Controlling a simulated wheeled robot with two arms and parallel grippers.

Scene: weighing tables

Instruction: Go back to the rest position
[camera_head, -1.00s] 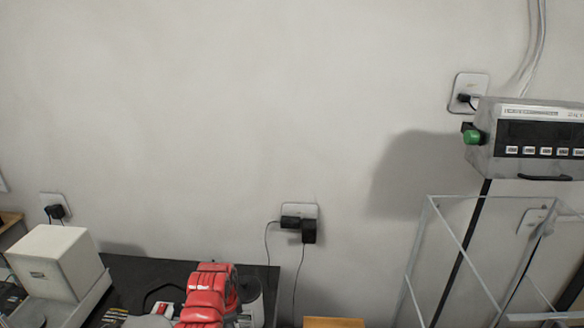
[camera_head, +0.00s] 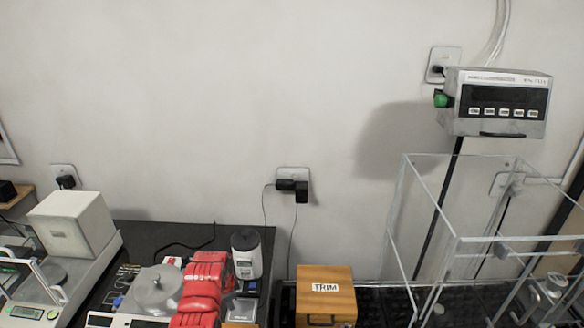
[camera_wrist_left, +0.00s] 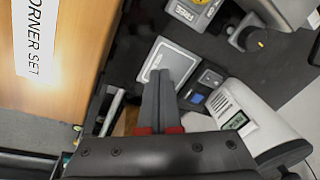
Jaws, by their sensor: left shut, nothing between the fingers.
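My left arm's red part (camera_head: 205,285) rises from the bottom of the head view, over the black table between the round-pan scale and a grey-white jar; its fingertips do not show there. In the left wrist view my left gripper (camera_wrist_left: 160,78) has its two dark fingers together, with nothing between them. They point towards a flat grey plate (camera_wrist_left: 166,65) on a dark surface; I cannot tell whether they touch it. My right gripper is in neither view.
A wooden TRIM box (camera_head: 326,300) stands right of my arm. A glass-sided frame (camera_head: 456,240) and a display unit (camera_head: 496,103) are at the right. A round-pan scale (camera_head: 155,290) and a white boxy balance (camera_head: 75,228) are at the left. A wooden CORNER SET box (camera_wrist_left: 70,40) is close in the wrist view.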

